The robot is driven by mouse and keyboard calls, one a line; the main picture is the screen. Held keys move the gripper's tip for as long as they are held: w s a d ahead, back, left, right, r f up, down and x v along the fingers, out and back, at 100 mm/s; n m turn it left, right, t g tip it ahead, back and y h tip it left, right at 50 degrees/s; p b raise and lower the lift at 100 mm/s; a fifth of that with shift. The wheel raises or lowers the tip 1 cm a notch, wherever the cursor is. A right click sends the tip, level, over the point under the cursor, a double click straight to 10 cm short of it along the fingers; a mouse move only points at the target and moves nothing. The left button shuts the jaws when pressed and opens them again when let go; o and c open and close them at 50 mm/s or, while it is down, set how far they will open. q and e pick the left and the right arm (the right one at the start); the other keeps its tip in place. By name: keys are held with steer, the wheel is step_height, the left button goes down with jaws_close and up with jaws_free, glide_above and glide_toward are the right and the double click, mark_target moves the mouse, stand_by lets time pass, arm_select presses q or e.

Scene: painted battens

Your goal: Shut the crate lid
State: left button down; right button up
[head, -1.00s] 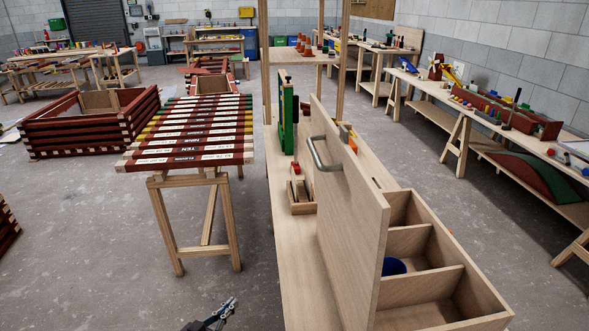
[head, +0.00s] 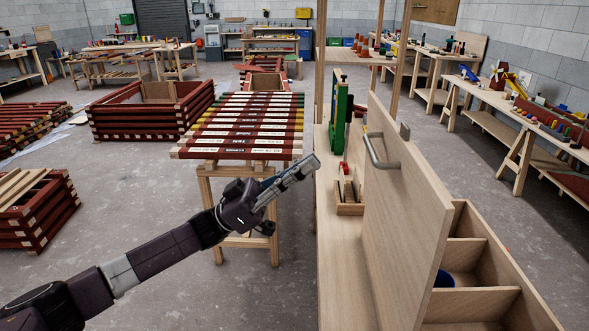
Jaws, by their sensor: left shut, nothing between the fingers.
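The crate (head: 530,300) is a pale wooden box with open compartments at the lower right. Its lid (head: 405,215) is a wooden panel standing upright along the crate's left side, so the crate is open. A grey bar handle (head: 376,150) is fixed to the lid's left face near the top. A dark blue round thing (head: 444,279) shows in one compartment, partly hidden by the lid. My left gripper (head: 314,163) is shut and empty. In the picture it is left of the handle and apart from the lid, by the bench's left edge. My right gripper is out of view.
The bench (head: 342,270) has bare wood left of the lid. A small wooden box (head: 349,209) and a green upright tool (head: 340,110) stand behind, near wooden posts (head: 319,60). A trestle with painted battens (head: 245,125) stands to the left, behind my left arm.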

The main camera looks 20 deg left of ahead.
arm_select(q)
steer(key=w+d+r+p, duration=0.2)
steer(key=d, duration=0.5)
steer(key=shift+d, duration=0.2)
steer(key=shift+r, duration=0.2)
